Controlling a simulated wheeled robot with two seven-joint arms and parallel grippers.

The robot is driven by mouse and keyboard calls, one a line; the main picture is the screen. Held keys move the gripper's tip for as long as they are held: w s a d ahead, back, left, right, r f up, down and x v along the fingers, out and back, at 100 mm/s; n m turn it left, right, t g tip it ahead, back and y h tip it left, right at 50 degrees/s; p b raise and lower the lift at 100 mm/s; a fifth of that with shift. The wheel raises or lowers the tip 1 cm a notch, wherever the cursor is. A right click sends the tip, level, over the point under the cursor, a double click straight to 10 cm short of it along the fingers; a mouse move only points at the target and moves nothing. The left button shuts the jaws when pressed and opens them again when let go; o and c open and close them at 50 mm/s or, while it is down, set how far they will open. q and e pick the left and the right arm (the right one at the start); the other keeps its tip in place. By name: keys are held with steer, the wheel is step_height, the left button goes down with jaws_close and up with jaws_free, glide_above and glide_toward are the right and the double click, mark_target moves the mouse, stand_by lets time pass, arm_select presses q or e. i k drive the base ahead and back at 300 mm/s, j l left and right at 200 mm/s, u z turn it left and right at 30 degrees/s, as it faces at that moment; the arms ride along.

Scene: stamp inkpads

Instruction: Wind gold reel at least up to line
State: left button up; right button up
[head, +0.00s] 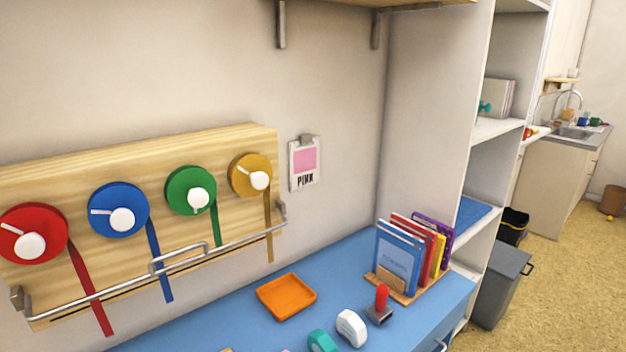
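The gold reel (251,175) is at the right end of a wooden board (128,190) on the wall. It has a white crank knob (260,180) on its face. Its gold ribbon (268,222) hangs from the right side, passes a metal rail (205,253) and ends below it, near the blue tabletop. Neither of my grippers is in view.
Red (35,222), blue (102,198) and green (178,180) reels with ribbons sit left of the gold one. Below are a blue table (225,325), orange tray (287,296), red-handled stamp (381,299) and book rack (418,285). A pink card (304,160) hangs right of the board.

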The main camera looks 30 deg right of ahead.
mark_target(249, 173)
steer(key=z, duration=0.75)
